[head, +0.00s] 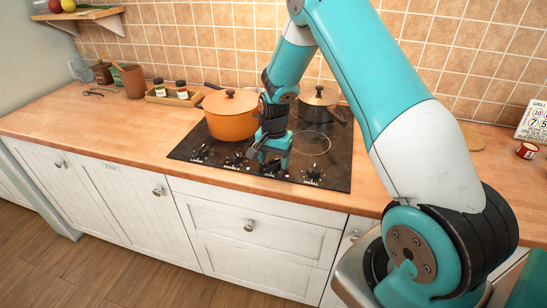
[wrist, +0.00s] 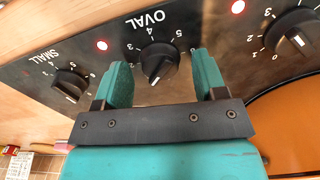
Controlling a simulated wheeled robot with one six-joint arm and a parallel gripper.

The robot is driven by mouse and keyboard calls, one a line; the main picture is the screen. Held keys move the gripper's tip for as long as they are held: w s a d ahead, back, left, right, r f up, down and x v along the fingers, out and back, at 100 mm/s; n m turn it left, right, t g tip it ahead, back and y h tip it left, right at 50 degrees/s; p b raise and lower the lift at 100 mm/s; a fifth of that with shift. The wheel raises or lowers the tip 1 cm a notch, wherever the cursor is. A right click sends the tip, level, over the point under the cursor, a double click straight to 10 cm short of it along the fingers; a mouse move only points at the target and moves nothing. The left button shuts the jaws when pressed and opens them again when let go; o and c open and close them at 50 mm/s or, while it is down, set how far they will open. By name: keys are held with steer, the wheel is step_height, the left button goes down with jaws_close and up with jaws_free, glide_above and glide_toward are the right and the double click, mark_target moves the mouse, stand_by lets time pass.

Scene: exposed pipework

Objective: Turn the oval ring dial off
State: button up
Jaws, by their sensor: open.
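The oval ring dial (wrist: 158,62) is a black knob under the printed word OVAL in the wrist view. Its pale pointer mark points toward the bottom of that picture, and numbers 3 to 6 show around its upper side. My gripper (wrist: 160,68) is open, with one teal finger on each side of the dial; I cannot tell whether either finger touches it. In the head view my gripper (head: 272,152) is low over the front of the black hob (head: 338,170) and covers much of the oval dial there.
The SMALL dial (wrist: 70,86) and another dial (wrist: 290,36) flank it. Red lights (wrist: 101,45) glow on the panel. An orange pot (head: 229,118) stands close behind my gripper, and a dark pot (head: 318,105) at the back. The right front of the hob is clear.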

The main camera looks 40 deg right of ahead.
steer(key=c, duration=0.9)
steer(key=shift+f, duration=0.1)
steer(key=n, duration=0.4)
steer(key=shift+b, duration=0.4)
steer(key=n, duration=0.4)
steer(key=shift+s+n+b, duration=0.1)
steer(key=shift+n+b, duration=0.2)
